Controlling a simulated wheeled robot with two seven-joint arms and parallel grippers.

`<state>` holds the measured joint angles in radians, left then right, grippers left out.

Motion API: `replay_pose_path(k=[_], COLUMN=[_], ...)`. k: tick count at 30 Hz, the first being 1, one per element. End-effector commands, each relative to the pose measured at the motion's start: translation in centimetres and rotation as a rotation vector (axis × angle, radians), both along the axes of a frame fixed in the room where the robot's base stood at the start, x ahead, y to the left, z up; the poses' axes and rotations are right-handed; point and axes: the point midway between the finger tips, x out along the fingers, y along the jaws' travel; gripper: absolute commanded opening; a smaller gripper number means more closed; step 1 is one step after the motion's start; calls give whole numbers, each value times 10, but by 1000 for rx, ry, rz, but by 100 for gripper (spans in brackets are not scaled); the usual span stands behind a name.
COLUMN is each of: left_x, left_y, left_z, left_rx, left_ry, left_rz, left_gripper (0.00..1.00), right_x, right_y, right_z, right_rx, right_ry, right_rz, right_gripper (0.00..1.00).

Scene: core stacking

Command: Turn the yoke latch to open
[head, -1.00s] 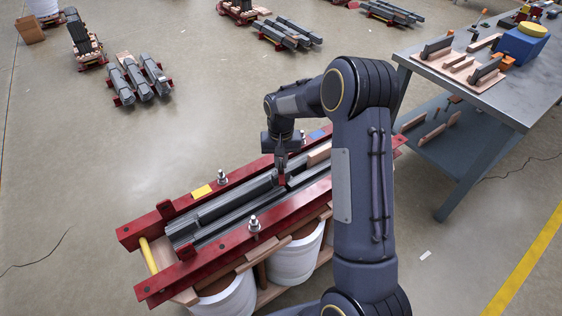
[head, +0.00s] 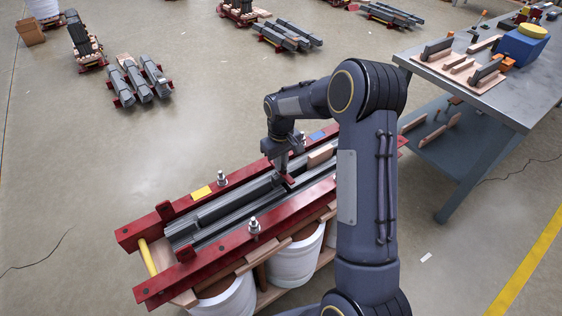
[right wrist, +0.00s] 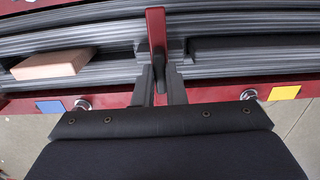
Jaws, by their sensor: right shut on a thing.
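The red yoke latch (right wrist: 156,30) stands out in the right wrist view as a narrow bar lying across the grey laminated core (right wrist: 105,55). The jaws of my right gripper (right wrist: 160,85) are shut on its near end, beside a dark piece. In the head view my right gripper (head: 285,172) points down at the middle of the core (head: 215,217), and the latch (head: 290,180) shows as a small red piece at its tips. My arm partly hides the far end of the core. My left gripper is not in view.
Red clamp beams (head: 215,262) with upright bolts (head: 254,226) flank the core. White coils (head: 295,258) sit below. A grey workbench (head: 535,85) with parts stands at the right. A wooden block (right wrist: 52,63) lies on the core.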

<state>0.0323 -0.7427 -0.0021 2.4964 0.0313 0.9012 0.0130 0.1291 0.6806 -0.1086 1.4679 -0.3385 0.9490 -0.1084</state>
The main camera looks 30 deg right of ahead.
Motion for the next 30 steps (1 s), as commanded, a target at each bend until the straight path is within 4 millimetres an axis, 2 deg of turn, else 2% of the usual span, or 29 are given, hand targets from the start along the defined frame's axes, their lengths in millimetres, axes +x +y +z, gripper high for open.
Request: replay_pose_path(k=[11,12,16,25,30], left_x=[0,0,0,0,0], left_y=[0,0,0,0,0], left_z=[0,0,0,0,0], left_rx=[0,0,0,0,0], left_ry=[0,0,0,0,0], left_rz=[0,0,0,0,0], left_gripper=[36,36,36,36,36], right_x=[1,1,1,0,1], right_y=[0,0,0,0,0], right_z=[1,1,1,2,21], right_rx=[-2,-2,-2,-1,-1], right_ry=[-3,-3,-2,-2,-5], right_rz=[7,6,6,4,4], right_gripper=[0,15,32,33,33])
